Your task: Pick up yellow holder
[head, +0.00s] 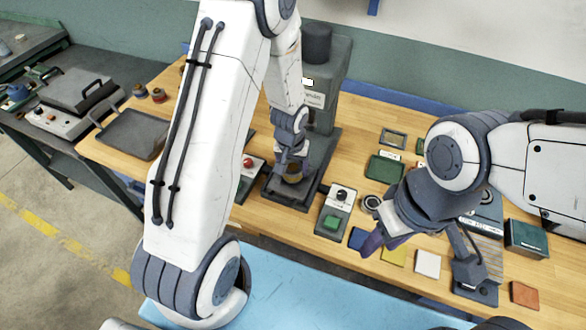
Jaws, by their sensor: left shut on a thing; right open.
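The yellow holder (292,178) is a small, dark-yellow round piece at the base of the tall grey machine (322,100). My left gripper (291,165) comes down over it from above and is shut on it. The fingers and wrist hide its upper part. I cannot tell whether the holder still touches the machine base. My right gripper (385,238) is open over the front right part of the table, above small coloured squares, and seems empty. Its wrist partly hides the fingers.
A control box (335,212) with a green button stands right of the machine base. A grey tray (133,133) lies at the table's left end. Yellow (394,256), white (428,263) and red-brown (524,294) squares lie along the front right edge. A green tray (384,168) lies behind them.

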